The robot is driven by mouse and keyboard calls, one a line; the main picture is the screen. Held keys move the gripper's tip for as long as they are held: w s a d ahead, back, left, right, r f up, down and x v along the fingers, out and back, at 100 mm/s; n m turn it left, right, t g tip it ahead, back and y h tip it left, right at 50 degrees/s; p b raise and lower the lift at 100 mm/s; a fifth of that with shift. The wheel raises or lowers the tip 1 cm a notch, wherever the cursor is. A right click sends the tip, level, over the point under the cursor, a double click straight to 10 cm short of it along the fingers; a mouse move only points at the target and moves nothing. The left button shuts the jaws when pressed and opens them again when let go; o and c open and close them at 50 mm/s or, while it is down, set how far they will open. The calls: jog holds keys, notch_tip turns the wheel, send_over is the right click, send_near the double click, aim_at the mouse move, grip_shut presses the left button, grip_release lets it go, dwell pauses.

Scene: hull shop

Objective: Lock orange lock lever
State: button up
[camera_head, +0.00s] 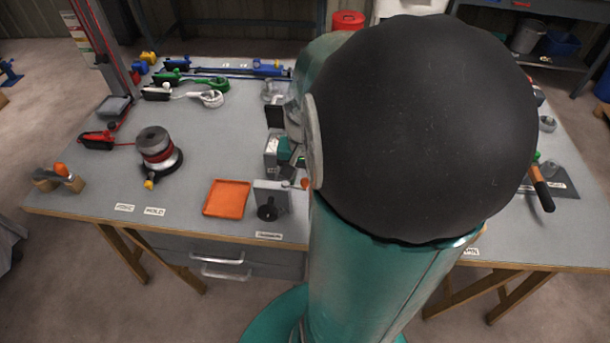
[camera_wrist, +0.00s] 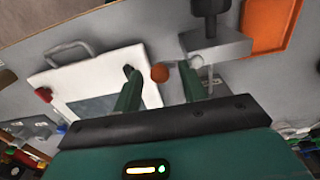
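A small orange ball knob (camera_wrist: 160,73), which looks like the end of the orange lock lever, shows in the wrist view between my fingertips. In the head view an orange knob (camera_head: 304,184) shows beside my arm, near the table's front edge. My gripper (camera_wrist: 161,80) is open, its two green fingers apart on either side of the knob. I cannot tell whether either finger touches it. The lever's shaft and base are not clear, and my arm hides much of that area in the head view.
A grey block with a black knob (camera_head: 270,197) stands right of an orange tray (camera_head: 227,198). A white panel with a handle (camera_wrist: 98,80) lies close to my left finger. A reel (camera_head: 156,147) and several tools occupy the table's left side. Bare tabletop lies between them.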

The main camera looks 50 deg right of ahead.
notch_tip(320, 180, up, 14)
dwell(0.6)
jog(key=a+n+t, duration=0.5)
jog(key=a+n, duration=0.5)
jog(key=a, duration=1)
jog(key=shift+s+a+r+n+t, duration=0.25)
jog(key=shift+s+r+n+t, duration=0.1)
jog(key=shift+r, duration=0.1)
jog(key=shift+c, duration=0.6)
jog(key=shift+d, duration=0.1)
